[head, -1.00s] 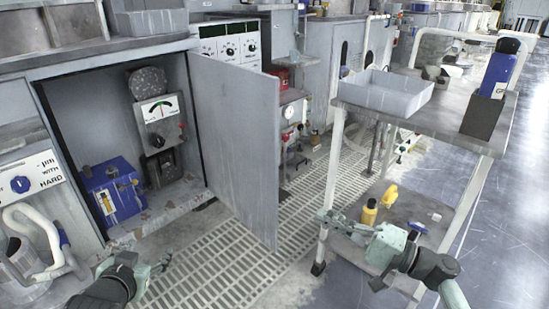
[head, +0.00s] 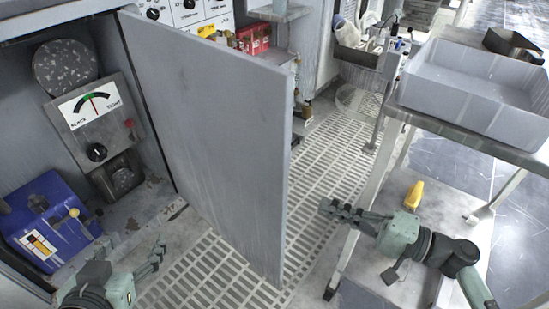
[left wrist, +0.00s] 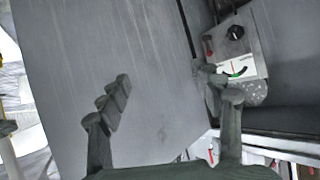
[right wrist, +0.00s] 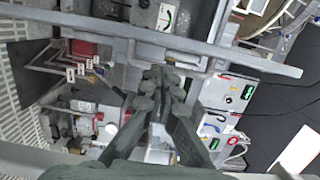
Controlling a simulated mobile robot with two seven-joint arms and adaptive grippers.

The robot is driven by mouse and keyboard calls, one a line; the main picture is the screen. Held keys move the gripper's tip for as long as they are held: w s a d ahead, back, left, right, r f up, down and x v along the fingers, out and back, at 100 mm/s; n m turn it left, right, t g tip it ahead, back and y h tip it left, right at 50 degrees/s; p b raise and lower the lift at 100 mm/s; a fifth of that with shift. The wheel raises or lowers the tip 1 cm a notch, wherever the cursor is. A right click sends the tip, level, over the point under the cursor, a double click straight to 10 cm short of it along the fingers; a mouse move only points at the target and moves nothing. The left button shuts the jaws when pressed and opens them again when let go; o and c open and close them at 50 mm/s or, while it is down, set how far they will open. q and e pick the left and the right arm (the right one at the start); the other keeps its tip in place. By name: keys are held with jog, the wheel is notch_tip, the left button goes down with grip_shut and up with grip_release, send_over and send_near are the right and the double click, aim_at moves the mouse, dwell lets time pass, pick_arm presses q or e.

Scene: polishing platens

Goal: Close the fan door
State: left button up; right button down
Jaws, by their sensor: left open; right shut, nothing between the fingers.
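The fan door (head: 215,130) is a flat grey panel, hinged at its left edge on the cabinet and standing wide open in the head view. It also fills much of the left wrist view (left wrist: 120,50). My left gripper (head: 155,262) is open and empty, low in front of the cabinet opening and left of the door's free edge; its fingers also show in the left wrist view (left wrist: 165,95). My right gripper (head: 325,208) is shut and empty, to the right of the door and apart from it. Its closed fingers show in the right wrist view (right wrist: 160,85).
Inside the cabinet are a gauge unit (head: 95,115) and a blue box (head: 50,215). A cart with a grey bin (head: 470,85) on top and a yellow object (head: 414,194) on its lower shelf stands to the right. The grated floor (head: 325,165) is clear around the door.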

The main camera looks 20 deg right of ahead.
aim_at(285, 188)
pick_arm(q)
jog(key=a+f+g, duration=0.1)
jog(key=s+a+f+g+y, duration=0.1)
jog(key=s+a+f+p, duration=0.1)
jog(key=a, duration=0.1)
jog(key=shift+s+f+n+g+y, duration=0.2)
jog(key=shift+f+n+g+y, duration=0.1)
jog(key=shift+f+g+y, duration=0.1)
pick_arm(e)
jog(key=x, duration=1)
jog(key=shift+w, duration=0.3)
pick_arm(q)
jog(key=shift+s, duration=0.15)
pick_arm(e)
jog(key=shift+a, duration=0.1)
